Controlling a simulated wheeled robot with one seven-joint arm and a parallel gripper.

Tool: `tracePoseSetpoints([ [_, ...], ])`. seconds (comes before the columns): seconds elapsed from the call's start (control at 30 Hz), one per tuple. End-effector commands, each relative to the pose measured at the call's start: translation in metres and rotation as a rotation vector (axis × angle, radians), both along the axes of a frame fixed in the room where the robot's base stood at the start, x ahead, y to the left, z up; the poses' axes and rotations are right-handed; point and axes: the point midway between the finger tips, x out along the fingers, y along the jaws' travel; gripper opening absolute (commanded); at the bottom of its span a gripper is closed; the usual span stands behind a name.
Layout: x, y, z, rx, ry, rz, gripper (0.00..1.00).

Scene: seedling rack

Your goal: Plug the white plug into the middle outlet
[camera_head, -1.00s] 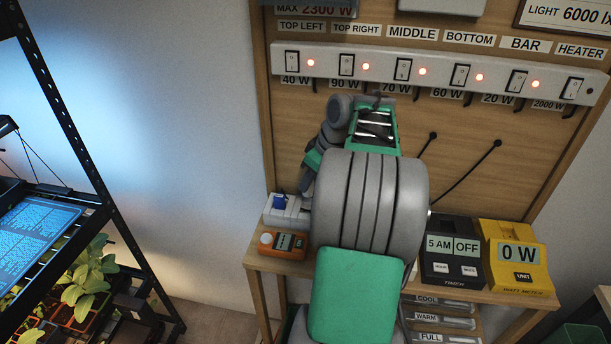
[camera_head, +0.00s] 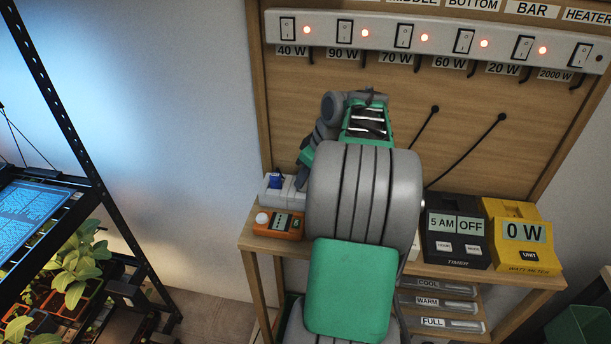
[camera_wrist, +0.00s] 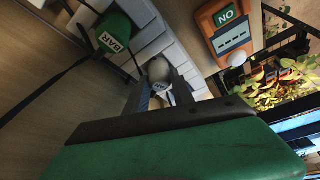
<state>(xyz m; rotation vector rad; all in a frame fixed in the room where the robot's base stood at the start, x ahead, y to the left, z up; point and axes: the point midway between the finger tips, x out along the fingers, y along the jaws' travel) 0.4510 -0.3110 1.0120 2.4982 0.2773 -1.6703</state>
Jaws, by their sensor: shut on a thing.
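My gripper (camera_wrist: 160,92) is shut on the white plug (camera_wrist: 158,70) in the wrist view. The plug's rounded pale body and a small label show between the fingers. It is over or against the white outlet strip (camera_wrist: 178,48); I cannot tell whether its pins are in an outlet. A green plug (camera_wrist: 113,33) labelled BAR is at the strip, to the upper left of my gripper. In the head view the strip (camera_head: 272,196) lies on the bench with a blue plug (camera_head: 275,181) in its left end. My arm hides the rest of the strip and my jaws there.
An orange device (camera_head: 278,224) stands in front of the strip; it also shows in the wrist view (camera_wrist: 229,34). The black timer (camera_head: 455,235) and yellow watt meter (camera_head: 520,236) stand to the right. A switch panel (camera_head: 375,37) is above, and cords hang on the backboard.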

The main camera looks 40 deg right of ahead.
Motion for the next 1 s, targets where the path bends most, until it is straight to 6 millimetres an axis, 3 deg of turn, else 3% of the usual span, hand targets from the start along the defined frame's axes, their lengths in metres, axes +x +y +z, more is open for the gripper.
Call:
tracePoseSetpoints([
  [0.03, 0.000, 0.000, 0.001, 0.000, 0.000, 0.000, 0.00],
  [0.07, 0.000, 0.000, 0.001, 0.000, 0.000, 0.000, 0.32],
  [0.33, 0.000, 0.000, 0.000, 0.000, 0.000, 0.000, 0.54],
  [0.67, -0.002, -0.001, 0.006, -0.001, -0.001, 0.001, 0.55],
  [1.0, -0.026, -0.006, 0.065, -0.001, -0.001, 0.000, 0.55],
])
